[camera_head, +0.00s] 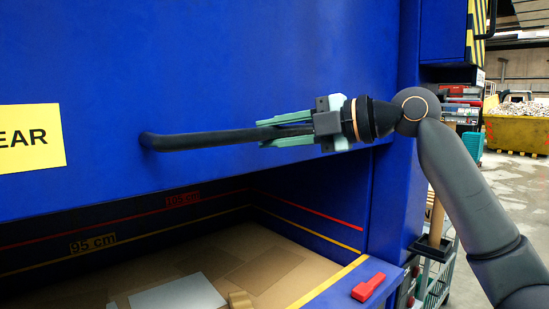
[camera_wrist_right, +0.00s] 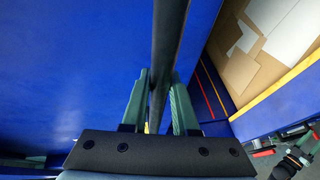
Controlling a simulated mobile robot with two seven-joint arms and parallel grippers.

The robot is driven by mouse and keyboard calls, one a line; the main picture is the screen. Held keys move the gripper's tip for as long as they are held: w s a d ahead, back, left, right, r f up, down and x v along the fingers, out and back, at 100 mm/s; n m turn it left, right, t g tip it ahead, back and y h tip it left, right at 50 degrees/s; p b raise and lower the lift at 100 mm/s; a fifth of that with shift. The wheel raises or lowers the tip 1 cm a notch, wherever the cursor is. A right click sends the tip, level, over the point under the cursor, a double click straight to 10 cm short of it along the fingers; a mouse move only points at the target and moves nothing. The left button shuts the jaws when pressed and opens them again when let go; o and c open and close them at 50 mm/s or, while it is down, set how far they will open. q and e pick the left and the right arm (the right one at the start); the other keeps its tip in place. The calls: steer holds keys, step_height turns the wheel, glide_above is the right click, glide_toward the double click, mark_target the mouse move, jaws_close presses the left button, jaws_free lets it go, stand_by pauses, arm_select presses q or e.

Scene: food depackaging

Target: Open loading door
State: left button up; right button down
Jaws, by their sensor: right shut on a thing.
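The blue loading door (camera_head: 200,70) fills most of the head view, with the opening showing below its lower edge. A black bar handle (camera_head: 215,138) runs across the door. My right gripper (camera_head: 285,130) is shut on the right part of this handle, its green fingers on either side of the bar. In the right wrist view the handle (camera_wrist_right: 165,50) passes between the fingers of the right gripper (camera_wrist_right: 160,95), and the blue door (camera_wrist_right: 70,70) lies to the left.
Below the door is a compartment with cardboard (camera_head: 240,260) and red and yellow level lines. A red latch-like piece (camera_head: 368,287) sits on the blue front ledge. A yellow sign (camera_head: 30,138) is on the door. A yellow container (camera_head: 518,130) stands far right.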

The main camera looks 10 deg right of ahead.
steer(key=shift+r, duration=0.55)
steer(key=shift+d, duration=0.1)
steer(key=c, duration=1.1)
jaws_free()
steer(key=o, duration=0.4)
steer(key=shift+f, duration=0.2)
steer(key=shift+s+d, duration=0.15)
steer(key=shift+d, duration=0.1)
steer(key=b+v, duration=0.2)
steer(key=v, duration=0.9)
steer(key=shift+s+d+r+b, duration=0.15)
steer(key=shift+s+d+b, duration=0.15)
